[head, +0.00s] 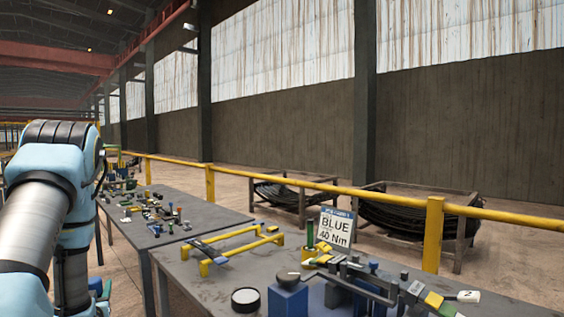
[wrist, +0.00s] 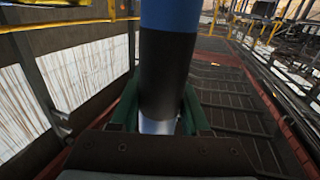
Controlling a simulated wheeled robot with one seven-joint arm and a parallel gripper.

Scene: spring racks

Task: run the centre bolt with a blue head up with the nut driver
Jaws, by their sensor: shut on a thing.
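My gripper (wrist: 160,112) shows in the wrist view with its green fingers shut around a thick round tool (wrist: 168,60), which looks like the nut driver. The tool has a blue part, a black band and a bright metal part low between the fingers. Its far end runs out of the picture. In the head view my arm is at the left edge and the gripper is not clear. A small blue-topped piece (head: 373,267), perhaps the blue-headed bolt, stands at the spring fixture (head: 352,287) on the near bench, well apart from my arm. The fixture's details are too small to tell.
A yellow frame (head: 240,246), a round black-rimmed dish (head: 245,297) and a blue block (head: 288,300) with a dark knob are there too. A cluttered second bench (head: 205,212) and a yellow rail (head: 320,185) lie beyond.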

